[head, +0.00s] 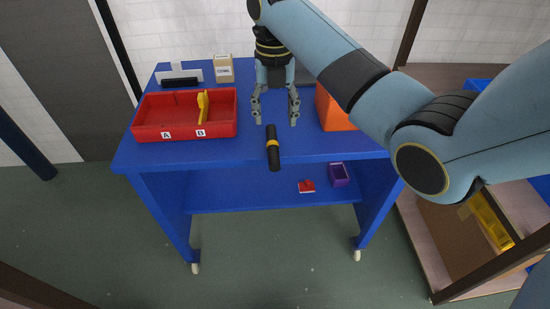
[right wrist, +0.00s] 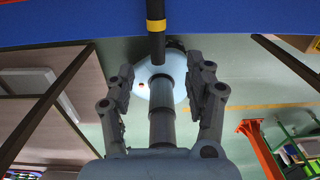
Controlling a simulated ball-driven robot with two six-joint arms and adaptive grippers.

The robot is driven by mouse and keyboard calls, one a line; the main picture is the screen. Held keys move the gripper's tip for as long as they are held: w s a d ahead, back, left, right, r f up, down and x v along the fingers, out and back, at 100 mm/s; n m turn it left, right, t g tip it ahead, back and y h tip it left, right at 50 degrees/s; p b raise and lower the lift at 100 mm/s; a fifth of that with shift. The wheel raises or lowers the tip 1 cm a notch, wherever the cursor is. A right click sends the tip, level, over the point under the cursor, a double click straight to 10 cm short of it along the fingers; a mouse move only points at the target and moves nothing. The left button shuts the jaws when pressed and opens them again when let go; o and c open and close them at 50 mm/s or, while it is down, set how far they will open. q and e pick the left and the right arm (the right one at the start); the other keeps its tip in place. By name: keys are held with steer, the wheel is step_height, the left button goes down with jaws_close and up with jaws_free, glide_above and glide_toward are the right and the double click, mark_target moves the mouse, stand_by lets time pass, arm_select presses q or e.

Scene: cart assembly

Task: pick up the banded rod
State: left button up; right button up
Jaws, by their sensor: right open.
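The banded rod (head: 273,157) is black with a yellow band around its middle. In the head view it is at the front part of the blue cart top (head: 230,152), its near end reaching past the front edge. My right gripper (head: 275,122) is open and empty, fingers pointing toward the rod's far end. In the right wrist view the rod (right wrist: 156,42) shows at top centre, its end in line with the gap between the open fingers (right wrist: 167,72). I cannot tell how far apart they are in height. My left gripper is not in view.
A red tray (head: 183,134) marked A and B, with a yellow piece (head: 203,105) in it, stands left of the rod. An orange box (head: 333,112) stands right, partly behind my arm. A labelled box (head: 223,69) is at the back. A purple bin (head: 339,175) is on the lower shelf.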

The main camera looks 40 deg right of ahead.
glide_above(273, 144)
step_height(273, 144, down, 5)
steer(key=shift+s+a+f+b, duration=0.1)
steer(key=shift+s+f+b, duration=0.05)
steer(key=shift+b, duration=0.25)
steer(key=f, duration=0.5)
steer(key=shift+w+f, duration=0.2)
steer(key=shift+f, duration=0.2)
jaws_close()
